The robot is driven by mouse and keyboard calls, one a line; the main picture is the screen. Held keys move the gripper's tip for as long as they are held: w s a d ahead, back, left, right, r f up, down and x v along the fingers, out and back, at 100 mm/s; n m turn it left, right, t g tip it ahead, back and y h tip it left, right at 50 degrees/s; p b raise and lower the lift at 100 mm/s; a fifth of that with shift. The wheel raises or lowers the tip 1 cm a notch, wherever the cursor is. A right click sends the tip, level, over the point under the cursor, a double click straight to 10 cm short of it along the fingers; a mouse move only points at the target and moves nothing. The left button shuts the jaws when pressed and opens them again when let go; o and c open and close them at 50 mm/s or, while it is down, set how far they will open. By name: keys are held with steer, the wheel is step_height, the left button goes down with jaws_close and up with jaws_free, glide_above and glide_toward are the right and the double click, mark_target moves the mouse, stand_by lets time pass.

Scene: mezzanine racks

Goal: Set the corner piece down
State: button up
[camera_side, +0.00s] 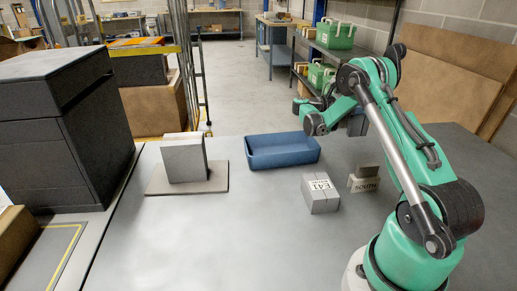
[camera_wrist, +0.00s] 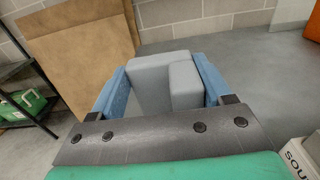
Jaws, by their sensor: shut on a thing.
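The grey corner piece (camera_wrist: 150,72) is an L-shaped block, seen close up in the wrist view. My gripper (camera_wrist: 162,90) is shut on it, with a blue finger on each side. In the side view my arm hides most of the gripper; a small grey part (camera_side: 357,124) behind the arm may be the piece, beyond the tabletop blocks. I cannot tell whether its underside touches the table.
A blue tray (camera_side: 262,160) stands at mid-table. A grey block (camera_side: 183,160) stands on a brown board (camera_side: 160,189) to the left. A grey box marked E41 (camera_side: 321,203) and a SOUTH block (camera_side: 364,186) sit nearer my base. The front-left tabletop is clear.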

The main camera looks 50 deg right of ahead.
steer(key=shift+f, duration=3.15)
steer(key=shift+f, duration=0.1)
